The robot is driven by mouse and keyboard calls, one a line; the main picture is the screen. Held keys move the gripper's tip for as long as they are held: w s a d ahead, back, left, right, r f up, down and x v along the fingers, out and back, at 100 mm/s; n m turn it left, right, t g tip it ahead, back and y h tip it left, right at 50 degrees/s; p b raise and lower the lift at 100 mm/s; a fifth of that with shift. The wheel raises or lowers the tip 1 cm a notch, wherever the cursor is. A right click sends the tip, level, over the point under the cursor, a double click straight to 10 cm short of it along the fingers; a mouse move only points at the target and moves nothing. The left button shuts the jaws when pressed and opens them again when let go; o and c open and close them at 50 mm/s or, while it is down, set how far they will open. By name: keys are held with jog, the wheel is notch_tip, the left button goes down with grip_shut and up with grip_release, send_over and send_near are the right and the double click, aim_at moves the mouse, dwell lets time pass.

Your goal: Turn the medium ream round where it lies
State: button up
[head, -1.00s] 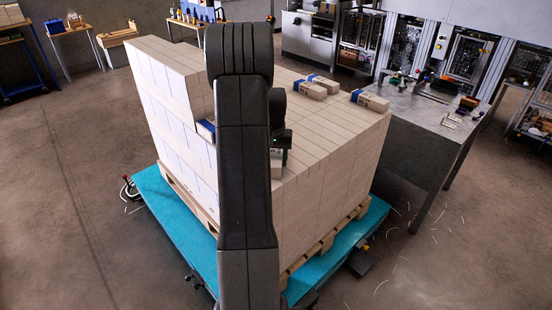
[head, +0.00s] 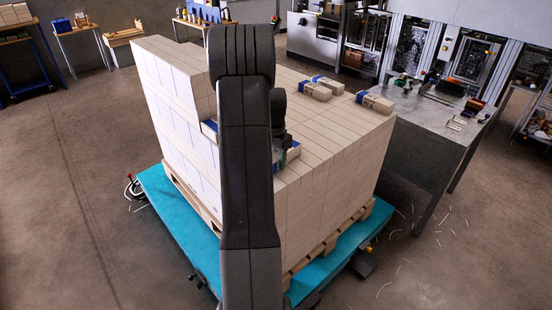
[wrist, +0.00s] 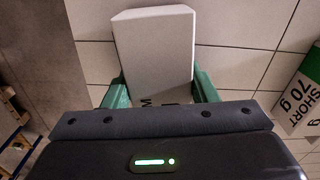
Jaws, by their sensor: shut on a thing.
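My gripper (wrist: 160,88) has its two green fingers closed on the sides of a pale ream in the wrist view. The ream (wrist: 155,45) shows part of a printed letter M near my gripper, so it appears to be the medium ream. In the head view my gripper (head: 283,145) is at the near part of the stack top, mostly behind my own arm. A ream with a blue band (head: 290,158) shows just right of my arm there. Whether the held ream touches the layer below cannot be told.
A ream marked SHORT 70 g (wrist: 303,95) lies to the right in the wrist view. A higher block of reams (head: 170,75) rises at left. A metal table (head: 430,125) stands right.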

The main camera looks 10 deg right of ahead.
jog(key=shift+w+a+m, duration=0.15)
jog(key=shift+m, duration=0.65)
jog(key=shift+f, duration=0.15)
jog(key=o, duration=1.3)
notch_tip(320, 180, up, 14)
jog(key=shift+f+b, duration=0.1)
jog(key=shift+b, duration=0.7)
jog(key=shift+f, duration=0.1)
